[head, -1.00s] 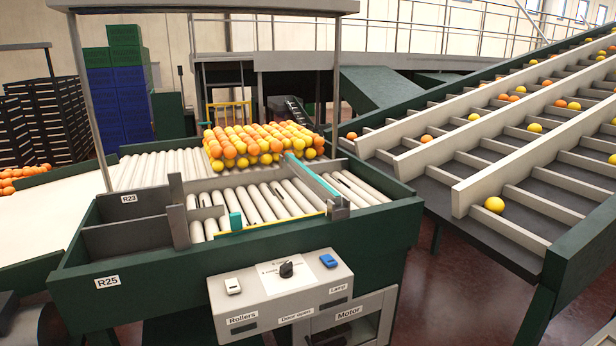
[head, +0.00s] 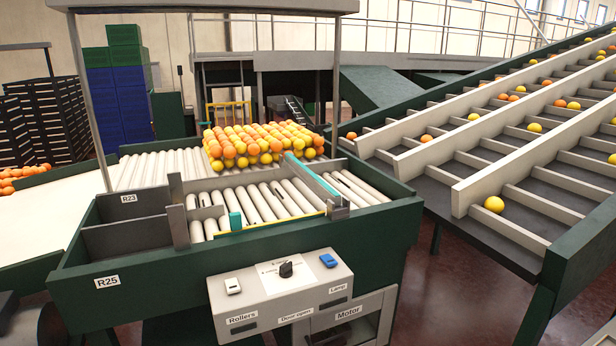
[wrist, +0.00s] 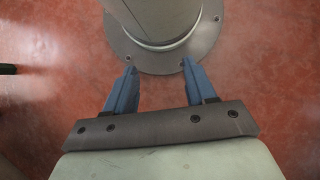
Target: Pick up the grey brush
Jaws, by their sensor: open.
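I cannot make out a grey brush in either view. My gripper (wrist: 158,68) shows in the wrist view, with two blue fingers wide apart and nothing between them. It points at a reddish floor (wrist: 60,75) and a round grey metal flange, which may be part of my own base. My gripper does not show in the head view. The sorting table (head: 385,219) has a dark green frame and pale rollers, with grey dividers at its near left.
A pile of oranges (head: 262,146) lies on the rollers at the back. A grey control box (head: 275,303) with switches and a knob is on the table's front. A sloped conveyor (head: 520,145) with scattered fruit rises at right. Blue and green crates (head: 120,95) stand at back left.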

